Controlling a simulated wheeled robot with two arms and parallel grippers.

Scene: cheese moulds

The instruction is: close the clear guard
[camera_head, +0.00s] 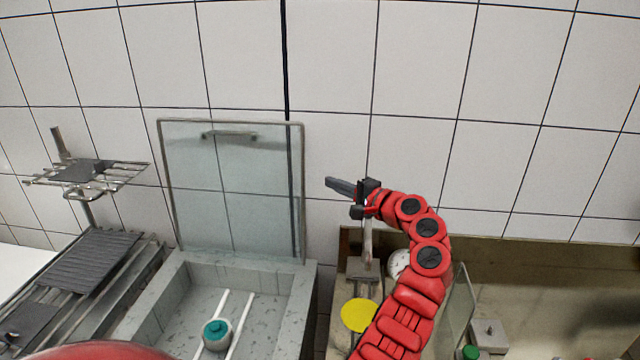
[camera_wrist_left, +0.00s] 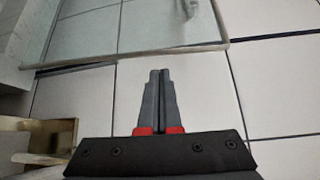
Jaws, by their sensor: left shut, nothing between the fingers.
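The clear guard (camera_head: 230,185) stands upright and open at the back of a grey stone-like basin (camera_head: 305,300), with a thin metal frame. A bar handle (camera_head: 229,135) is near its top edge. My left gripper (camera_head: 328,183) is shut and empty, to the right of the guard's right edge and apart from it in the head view. In the left wrist view the shut fingers (camera_wrist_left: 160,72) point toward the guard (camera_wrist_left: 90,35), whose framed edge crosses beyond the tips. My right gripper is not in view.
A teal-topped round piece (camera_head: 216,333) sits in the basin by two white rails. A wire rack (camera_head: 90,178) is at left. A yellow disc (camera_head: 359,315), a dial (camera_head: 399,262) and a small grey box (camera_head: 490,335) are at right. A tiled wall stands behind.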

